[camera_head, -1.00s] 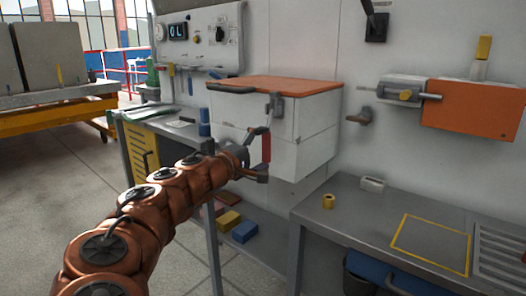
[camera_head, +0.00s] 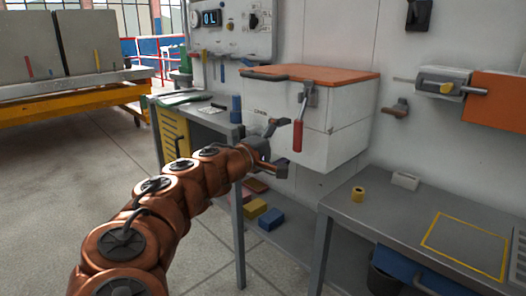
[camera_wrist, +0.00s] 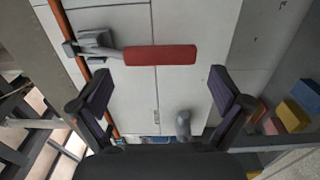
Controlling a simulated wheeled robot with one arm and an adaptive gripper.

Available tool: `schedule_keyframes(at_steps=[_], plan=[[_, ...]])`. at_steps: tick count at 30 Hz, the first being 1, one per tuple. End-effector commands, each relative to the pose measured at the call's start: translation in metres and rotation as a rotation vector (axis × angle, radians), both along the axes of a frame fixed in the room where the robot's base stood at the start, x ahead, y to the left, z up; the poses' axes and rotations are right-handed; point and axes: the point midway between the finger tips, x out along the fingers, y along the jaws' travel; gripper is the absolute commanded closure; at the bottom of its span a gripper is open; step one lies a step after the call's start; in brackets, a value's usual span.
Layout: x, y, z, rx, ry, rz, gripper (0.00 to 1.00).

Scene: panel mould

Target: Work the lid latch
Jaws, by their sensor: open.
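The lid latch (camera_head: 303,110) is a grey bracket with a hanging red-handled lever on the front of a white box (camera_head: 345,125) with an orange lid (camera_head: 330,80). In the wrist view the red handle (camera_wrist: 160,55) lies crosswise ahead of and between the fingers, with its grey bracket (camera_wrist: 95,45) at the left. My gripper (camera_head: 281,147) is open and empty, just left of the red handle in the head view. In the wrist view my gripper (camera_wrist: 155,90) shows its two fingers apart, and neither touches the handle. The lid looks closed.
A grey bench (camera_head: 420,220) with a yellow-marked square stands at the right. A small yellow roll (camera_head: 357,193) and a white block (camera_head: 405,180) lie on it. Blue and yellow blocks (camera_head: 271,219) lie low beneath the box. An orange panel (camera_head: 500,100) is on the wall at right.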

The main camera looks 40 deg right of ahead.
Motion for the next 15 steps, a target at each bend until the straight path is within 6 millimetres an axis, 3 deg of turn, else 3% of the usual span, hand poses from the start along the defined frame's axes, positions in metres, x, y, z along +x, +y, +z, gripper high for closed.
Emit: schedule_keyframes(at_steps=[15], plan=[[-0.009,0.066,-0.001,0.0,0.0,0.004,0.0]])
